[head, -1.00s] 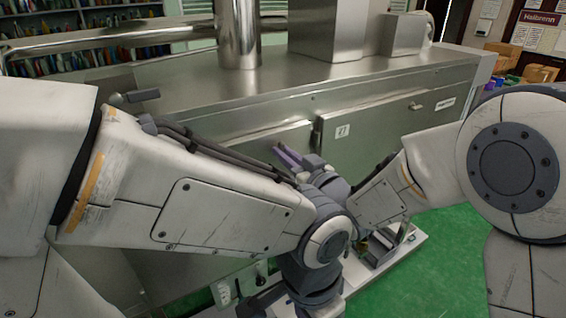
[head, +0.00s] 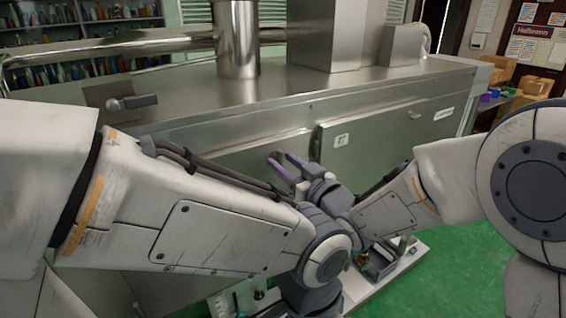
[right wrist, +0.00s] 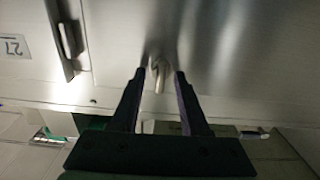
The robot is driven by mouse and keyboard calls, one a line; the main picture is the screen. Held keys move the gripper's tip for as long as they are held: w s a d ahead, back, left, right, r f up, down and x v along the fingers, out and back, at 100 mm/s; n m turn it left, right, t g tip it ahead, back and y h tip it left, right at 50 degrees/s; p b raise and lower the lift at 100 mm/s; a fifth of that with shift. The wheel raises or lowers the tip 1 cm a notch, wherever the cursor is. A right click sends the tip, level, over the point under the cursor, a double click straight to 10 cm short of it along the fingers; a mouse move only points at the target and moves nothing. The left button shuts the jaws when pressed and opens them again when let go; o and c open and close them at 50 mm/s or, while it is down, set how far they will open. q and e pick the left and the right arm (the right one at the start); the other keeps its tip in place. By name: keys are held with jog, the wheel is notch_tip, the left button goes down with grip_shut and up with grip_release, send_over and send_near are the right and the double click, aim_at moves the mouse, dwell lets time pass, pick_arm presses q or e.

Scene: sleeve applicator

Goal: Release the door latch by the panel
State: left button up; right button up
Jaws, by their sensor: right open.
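A small bent metal latch (right wrist: 159,75) sticks out from the steel door panel (right wrist: 235,45) in the right wrist view. My right gripper (right wrist: 160,77) is open, with one finger on each side of the latch; whether either finger touches it I cannot tell. In the head view the purple fingers of my right gripper (head: 281,163) are at the front of the steel cabinet (head: 375,145), left of a dark upright bar (head: 316,143). There the latch cannot be made out. My left arm crosses from the left, and its gripper cannot be made out.
A similar small handle (head: 414,114) is on the panel to the right. A dark-gripped handle (head: 132,102) is at the cabinet's upper left. A white base with small fittings (head: 385,262) lies low by the cabinet. Green floor (head: 470,255) is open at the right.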

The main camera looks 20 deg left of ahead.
jog(key=b+v, duration=0.3)
jog(key=v, duration=0.7)
